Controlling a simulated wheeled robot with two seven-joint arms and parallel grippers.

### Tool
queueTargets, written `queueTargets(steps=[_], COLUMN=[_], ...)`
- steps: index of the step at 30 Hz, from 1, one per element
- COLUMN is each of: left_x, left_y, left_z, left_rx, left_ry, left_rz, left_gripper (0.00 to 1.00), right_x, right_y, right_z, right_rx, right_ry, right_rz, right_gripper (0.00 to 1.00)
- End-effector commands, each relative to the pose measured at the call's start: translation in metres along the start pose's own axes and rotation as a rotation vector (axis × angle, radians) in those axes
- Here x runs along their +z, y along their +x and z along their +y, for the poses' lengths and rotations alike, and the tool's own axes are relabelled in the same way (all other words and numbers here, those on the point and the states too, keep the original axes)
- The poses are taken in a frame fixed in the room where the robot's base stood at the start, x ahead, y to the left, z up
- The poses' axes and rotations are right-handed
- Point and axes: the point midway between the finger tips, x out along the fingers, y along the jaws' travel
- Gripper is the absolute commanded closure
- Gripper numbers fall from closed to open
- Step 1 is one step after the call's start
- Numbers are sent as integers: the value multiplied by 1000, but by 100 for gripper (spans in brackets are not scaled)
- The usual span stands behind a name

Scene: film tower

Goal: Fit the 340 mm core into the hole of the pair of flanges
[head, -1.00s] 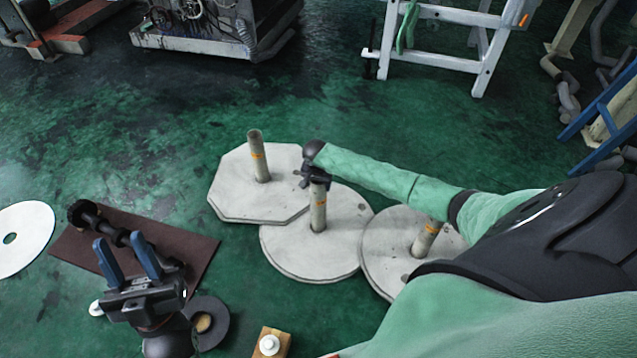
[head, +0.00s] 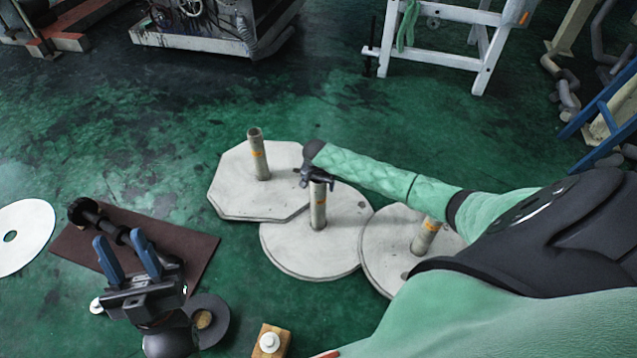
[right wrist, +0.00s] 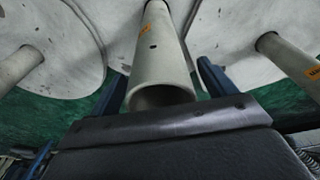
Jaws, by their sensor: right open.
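Three grey tubular cores with orange labels stand upright on pale flange discs in the head view: one core (head: 258,152) on the octagonal flanges (head: 233,195), one core (head: 318,208) on the middle round flanges (head: 290,250), one core (head: 423,238) on the right round flanges (head: 383,250). I cannot tell which is 340 mm. My right gripper (head: 318,186) is open over the middle core's top. In the right wrist view this core (right wrist: 162,55) stands between the open blue fingers, its hollow end near the palm. My left gripper (head: 128,258) is open and empty at lower left.
A brown mat (head: 200,245) with a black shaft (head: 95,215) lies at left. A white disc (head: 25,232) lies beyond it. A dark ring (head: 218,318) and a wooden block with a white bottle (head: 269,343) are in front.

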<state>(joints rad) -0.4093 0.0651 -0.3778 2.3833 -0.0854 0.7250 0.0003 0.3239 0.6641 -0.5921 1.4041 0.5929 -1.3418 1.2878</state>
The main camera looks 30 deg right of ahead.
Motion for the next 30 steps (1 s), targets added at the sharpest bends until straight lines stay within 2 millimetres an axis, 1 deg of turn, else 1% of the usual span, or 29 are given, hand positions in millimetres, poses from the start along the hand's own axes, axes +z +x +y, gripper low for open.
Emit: queueTargets(steps=[4,12,16,21,30], left_x=[-2,-5,-6,-6,-6], left_y=[4,11,13,14,14], left_z=[0,0,0,0,0], left_rx=[0,0,0,0,0], left_ry=[0,0,0,0,0], left_rz=[0,0,0,0,0], left_gripper=[64,64,64,64,64], right_x=[-1,0,0,-1,-1], right_y=[-13,-55,-69,-77,-78], right_z=[0,0,0,0,0], right_rx=[-1,-1,-1,-1,-1], right_ry=[0,0,0,0,0], right_rz=[0,0,0,0,0], right_gripper=[17,17,17,17,17])
